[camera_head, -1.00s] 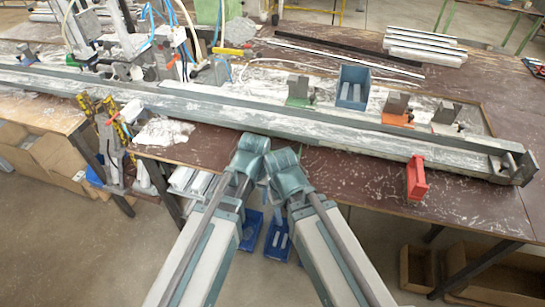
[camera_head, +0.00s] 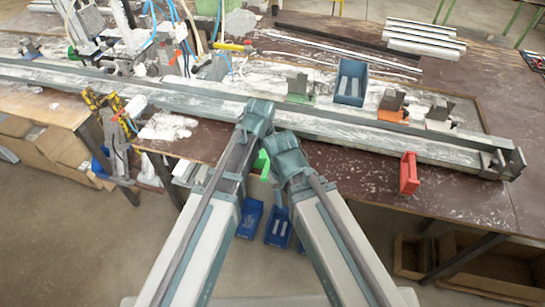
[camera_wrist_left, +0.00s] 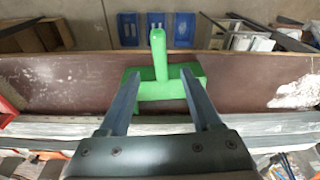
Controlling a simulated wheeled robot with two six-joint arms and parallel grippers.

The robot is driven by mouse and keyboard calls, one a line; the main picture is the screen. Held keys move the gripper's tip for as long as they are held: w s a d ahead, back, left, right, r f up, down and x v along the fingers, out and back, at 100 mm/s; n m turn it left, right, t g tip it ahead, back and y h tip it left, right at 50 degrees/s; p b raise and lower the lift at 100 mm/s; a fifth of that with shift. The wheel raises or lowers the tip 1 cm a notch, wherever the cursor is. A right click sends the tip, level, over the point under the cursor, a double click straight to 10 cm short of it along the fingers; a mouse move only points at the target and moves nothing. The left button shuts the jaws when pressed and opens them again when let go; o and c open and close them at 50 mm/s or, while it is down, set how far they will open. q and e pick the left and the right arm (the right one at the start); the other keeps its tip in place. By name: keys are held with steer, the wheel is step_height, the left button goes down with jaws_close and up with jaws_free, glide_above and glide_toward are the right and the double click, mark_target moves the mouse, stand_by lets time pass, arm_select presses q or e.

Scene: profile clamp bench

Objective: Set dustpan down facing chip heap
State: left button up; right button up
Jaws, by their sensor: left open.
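The green dustpan (camera_wrist_left: 150,90) shows in the left wrist view at the front edge of the brown table, its handle (camera_wrist_left: 157,45) pointing out past that edge. A bit of it shows green in the head view (camera_head: 262,163) between my arms. My left gripper (camera_wrist_left: 158,75) is open, its fingers apart on either side of the dustpan; I cannot tell whether they touch it. The white chip heap (camera_head: 166,127) lies on the table to the left of my left arm, and at the right of the left wrist view (camera_wrist_left: 297,90). My right wrist (camera_head: 290,158) is beside the left; its fingers are hidden.
A long grey profile (camera_head: 330,128) runs across the table behind my wrists. A red block (camera_head: 408,173) stands on the front right, a blue bin (camera_head: 352,84) behind the profile. Blue bins (camera_head: 278,226) lie below. The front right tabletop is mostly clear.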

mark_target(266, 169)
arm_select(q)
steer(key=f+b, duration=0.3)
steer(key=w+f+b, duration=0.1)
steer(key=f+b, duration=0.4)
steer(key=f, duration=0.1)
steer(key=shift+w+d+b, duration=0.15)
steer(key=shift+b, duration=0.25)
steer(key=shift+r, duration=0.1)
jaws_close()
stand_by(0.9)
steer(key=shift+r, duration=0.1)
step_height(266, 169, up, 12)
steer(key=p, duration=1.2)
steer(key=shift+f, duration=0.2)
